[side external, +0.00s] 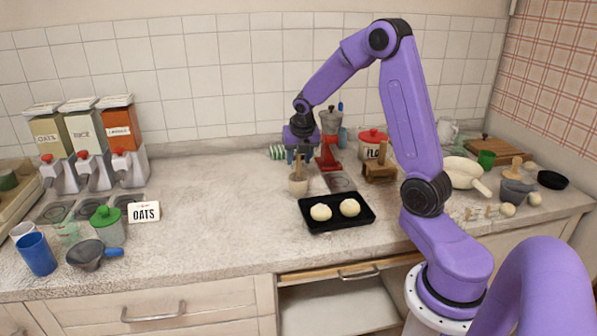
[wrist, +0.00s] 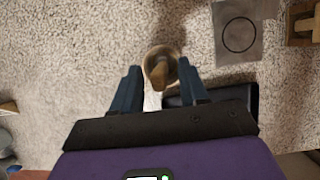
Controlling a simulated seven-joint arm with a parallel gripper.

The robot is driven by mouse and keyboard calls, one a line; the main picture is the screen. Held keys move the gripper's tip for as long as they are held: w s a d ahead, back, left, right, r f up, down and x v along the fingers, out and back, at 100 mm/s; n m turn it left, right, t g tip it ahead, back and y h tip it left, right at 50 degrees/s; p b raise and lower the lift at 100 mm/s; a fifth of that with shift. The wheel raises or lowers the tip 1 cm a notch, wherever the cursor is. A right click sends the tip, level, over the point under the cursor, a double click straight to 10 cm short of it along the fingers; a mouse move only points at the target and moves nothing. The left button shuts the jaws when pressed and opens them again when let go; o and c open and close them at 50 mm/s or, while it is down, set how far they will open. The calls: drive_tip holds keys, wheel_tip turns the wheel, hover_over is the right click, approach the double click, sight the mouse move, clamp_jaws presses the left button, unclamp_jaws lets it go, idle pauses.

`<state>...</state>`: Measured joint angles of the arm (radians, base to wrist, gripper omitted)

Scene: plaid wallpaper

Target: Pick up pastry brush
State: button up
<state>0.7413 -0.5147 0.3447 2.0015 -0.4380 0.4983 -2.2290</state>
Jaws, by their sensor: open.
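A small beige cup (side external: 298,186) stands on the counter left of the black tray. A wooden handle (side external: 298,167) sticks up out of it, which appears to be the pastry brush; its bristles are hidden in the cup. The wrist view shows the handle (wrist: 160,73) end-on, inside the round cup rim (wrist: 152,53). My gripper (side external: 299,158) is directly above the cup, pointing down. Its blue fingers are open (wrist: 158,66), one on each side of the handle's top. I cannot tell whether either finger touches it.
A black tray (side external: 337,226) with two dough balls is close on the right. A red and grey grinder (side external: 329,140) stands just behind. Flour canister (side external: 373,143) and wooden block (side external: 380,172) are further right.

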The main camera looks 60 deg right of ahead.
drive_tip(key=shift+x, duration=0.75)
clamp_jaws()
